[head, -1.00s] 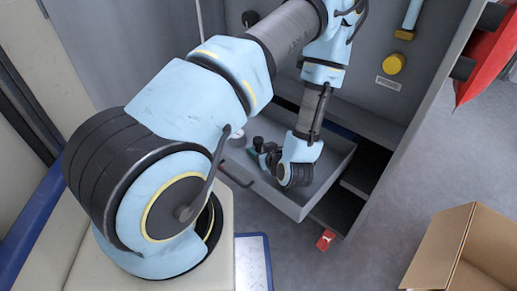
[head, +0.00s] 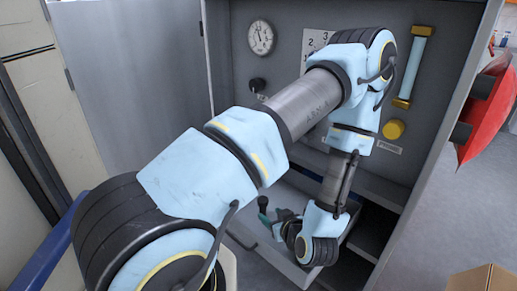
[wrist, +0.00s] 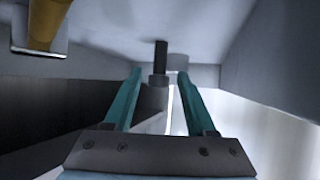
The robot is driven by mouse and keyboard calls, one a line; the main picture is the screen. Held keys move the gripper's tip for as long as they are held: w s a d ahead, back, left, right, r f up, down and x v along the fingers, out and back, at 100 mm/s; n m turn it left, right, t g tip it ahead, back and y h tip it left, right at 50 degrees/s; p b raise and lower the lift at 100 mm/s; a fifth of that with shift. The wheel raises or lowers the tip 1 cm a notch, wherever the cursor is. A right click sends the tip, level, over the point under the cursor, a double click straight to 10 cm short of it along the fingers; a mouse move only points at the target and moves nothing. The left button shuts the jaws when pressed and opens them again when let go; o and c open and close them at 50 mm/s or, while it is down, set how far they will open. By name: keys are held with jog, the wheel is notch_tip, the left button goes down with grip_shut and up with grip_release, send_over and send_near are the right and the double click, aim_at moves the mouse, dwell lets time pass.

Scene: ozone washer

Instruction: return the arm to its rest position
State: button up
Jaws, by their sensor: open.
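My arm reaches from the lower left across the head view, bent at its elbow, with its wrist low in front of a grey cabinet (head: 285,95). My gripper (head: 264,210) hangs over the pulled-out grey drawer (head: 240,232), partly hidden by my wrist; only a bit of a green finger shows. In the wrist view my gripper (wrist: 160,78) has its two teal fingers apart, with nothing held between them. A dark upright peg (wrist: 161,58) stands beyond the fingertips. I cannot tell whether the fingers touch anything.
The cabinet's panel carries a round gauge (head: 261,38), a black knob (head: 257,85), a yellow knob (head: 393,130) and a light-blue tube (head: 415,65). The cabinet's side wall stands close to my arm's right. A red object (head: 490,110) and a cardboard box (head: 482,283) are at the right.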

jog(key=w+r+m+g+h, duration=0.2)
jog(key=w+r+g+h, duration=0.4)
jog(key=r, duration=0.5)
jog(key=s+a+r+m+g+y, duration=0.1)
jog(key=s+a+r+m+g, duration=0.1)
jog(key=s+a+r, duration=0.35)
jog(key=s+a+r+m+g+y, duration=0.1)
jog(key=s+a+r+g, duration=0.1)
jog(key=a+r, duration=0.55)
notch_tip(320, 180, up, 24)
jog(key=p, duration=2.6)
jog(key=shift+a, duration=0.4)
jog(key=shift+f, duration=0.1)
